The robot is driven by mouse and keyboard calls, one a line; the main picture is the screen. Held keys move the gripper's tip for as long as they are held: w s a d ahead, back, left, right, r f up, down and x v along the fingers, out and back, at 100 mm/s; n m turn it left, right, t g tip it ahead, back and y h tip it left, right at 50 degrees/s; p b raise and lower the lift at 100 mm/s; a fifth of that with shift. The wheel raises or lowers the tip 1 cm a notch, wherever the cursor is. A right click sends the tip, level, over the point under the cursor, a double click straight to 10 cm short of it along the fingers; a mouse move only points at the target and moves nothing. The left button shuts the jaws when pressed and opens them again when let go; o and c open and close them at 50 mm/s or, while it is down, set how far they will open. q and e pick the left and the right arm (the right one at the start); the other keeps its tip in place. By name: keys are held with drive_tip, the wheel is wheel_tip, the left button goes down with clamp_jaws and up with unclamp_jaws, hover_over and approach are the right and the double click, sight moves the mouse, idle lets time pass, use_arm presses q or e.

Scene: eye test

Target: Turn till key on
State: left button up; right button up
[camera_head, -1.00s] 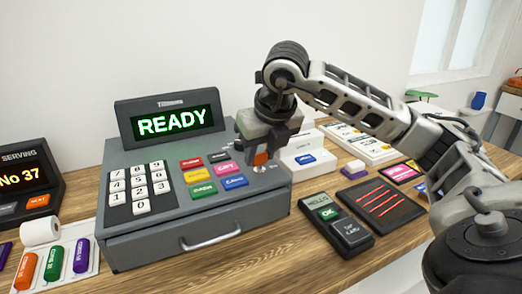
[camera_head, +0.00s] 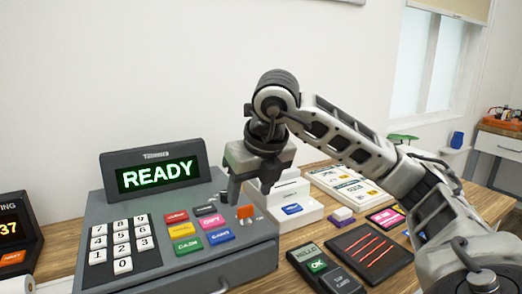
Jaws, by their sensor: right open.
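The grey till (camera_head: 185,250) stands on the wooden counter, with its lit screen (camera_head: 155,175) reading READY in green. The orange till key (camera_head: 245,212) stands up from the right part of the till's top panel, beside the coloured buttons. My right gripper (camera_head: 249,190) points down just above and behind the key. Its jaws are open and empty, and the key shows clear of them in this view. The lock under the key is too small to read its marks. My left gripper is not in view.
White number keys (camera_head: 122,242) and coloured buttons (camera_head: 186,244) cover the till top. A white box (camera_head: 290,205) stands behind the gripper. A card reader (camera_head: 316,262) and a dark tray (camera_head: 368,253) lie to the right. A serving display (camera_head: 12,228) is at the left edge.

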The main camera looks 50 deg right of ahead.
use_arm(q)
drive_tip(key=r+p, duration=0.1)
drive_tip(key=p, duration=0.3)
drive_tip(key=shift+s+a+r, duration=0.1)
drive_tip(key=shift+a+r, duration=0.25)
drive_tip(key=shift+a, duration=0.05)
use_arm(e)
drive_tip(key=v, duration=1.1)
drive_tip(key=shift+r, duration=0.1)
